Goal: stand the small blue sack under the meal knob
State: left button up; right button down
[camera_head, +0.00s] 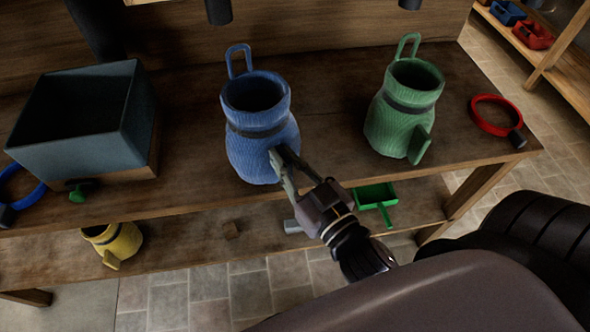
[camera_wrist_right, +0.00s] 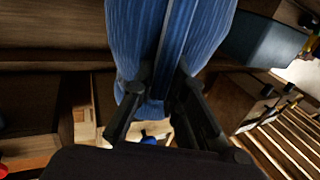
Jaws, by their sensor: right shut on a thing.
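The blue sack (camera_head: 262,145) is upright on or just above the bench, near its front edge; I cannot tell if its base touches. Its mouth is open, with a dark band at the neck and a blue loop at the back. My right gripper (camera_head: 281,168) is shut on the sack's front tab. In the right wrist view the blue sack (camera_wrist_right: 165,45) fills the top, with the tab between the fingers (camera_wrist_right: 165,95). No labelled meal knob is legible. Two dark spouts hang at the top, one above the blue sack (camera_head: 217,10), one farther right (camera_head: 410,4). My left gripper is out of view.
A green sack (camera_head: 403,115) stands right on the bench (camera_head: 330,170), with a red ring (camera_head: 495,115) beyond it. A grey-blue open box (camera_head: 75,125) stands left, by a blue ring (camera_head: 20,190). A yellow sack (camera_head: 118,243) and a green scoop (camera_head: 375,195) are on the lower shelf.

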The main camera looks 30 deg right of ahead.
aim_at(272, 144)
jog(key=w, duration=0.1)
jog(key=w+p, duration=0.1)
jog(key=w, duration=0.3)
jog(key=shift+w+a+f, duration=0.1)
jog(key=shift+a+f, duration=0.05)
jog(key=shift+a, duration=0.15)
jog(key=w, duration=0.5)
jog(key=shift+w+a+f+p, duration=0.3)
jog(key=shift+p, duration=0.05)
jog(key=shift+f+b, duration=0.7)
jog(key=shift+f, duration=0.2)
jog(key=c, duration=1.5)
grip_release()
jog(key=shift+c, duration=0.2)
jog(key=shift+s, duration=0.15)
